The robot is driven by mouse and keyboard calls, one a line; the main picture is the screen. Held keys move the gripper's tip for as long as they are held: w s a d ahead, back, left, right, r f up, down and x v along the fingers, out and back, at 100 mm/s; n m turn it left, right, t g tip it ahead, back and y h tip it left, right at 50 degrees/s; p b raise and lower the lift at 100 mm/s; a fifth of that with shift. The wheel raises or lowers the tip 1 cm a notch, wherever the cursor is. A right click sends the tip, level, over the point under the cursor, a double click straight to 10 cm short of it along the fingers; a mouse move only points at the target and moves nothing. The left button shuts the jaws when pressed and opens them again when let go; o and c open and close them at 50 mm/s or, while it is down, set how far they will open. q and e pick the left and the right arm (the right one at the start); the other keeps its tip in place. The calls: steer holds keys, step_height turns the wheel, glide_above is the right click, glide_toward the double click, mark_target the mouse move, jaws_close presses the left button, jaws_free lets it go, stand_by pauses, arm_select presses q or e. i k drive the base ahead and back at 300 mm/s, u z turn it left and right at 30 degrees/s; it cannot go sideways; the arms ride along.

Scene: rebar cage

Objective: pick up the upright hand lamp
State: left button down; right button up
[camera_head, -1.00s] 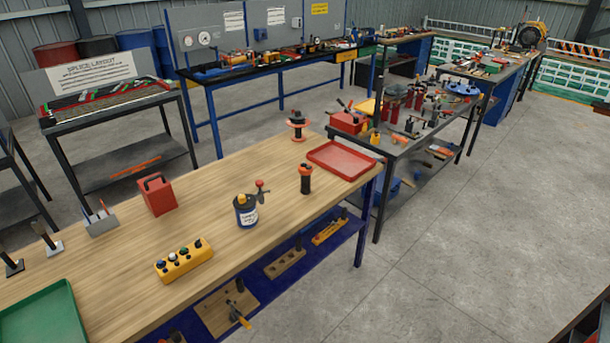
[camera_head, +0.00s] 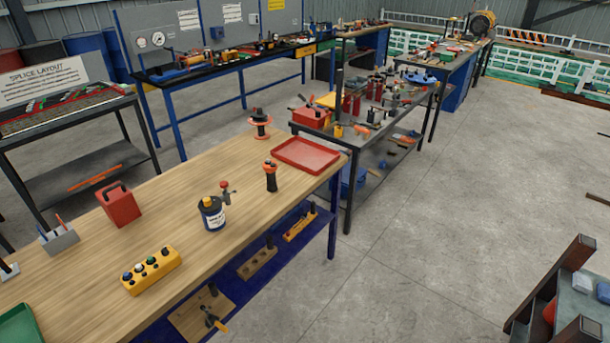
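A small black cylinder with an orange collar at its top (camera_head: 270,177) stands upright on the wooden bench (camera_head: 170,235), near its right end; it looks like the hand lamp. It stands in front of a red tray (camera_head: 306,155) and right of a dark blue can with a white label (camera_head: 212,213). Nothing touches it. Neither of my grippers is in view.
On the bench are a black-and-orange spool (camera_head: 260,125), a red box with a handle (camera_head: 119,204), a yellow button box (camera_head: 151,271) and a grey holder (camera_head: 59,238). A cluttered grey table (camera_head: 352,145) stands behind.

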mark_target(269, 169)
steer(key=z, duration=0.65)
steer(key=i, duration=2.4)
steer(key=u, duration=2.9)
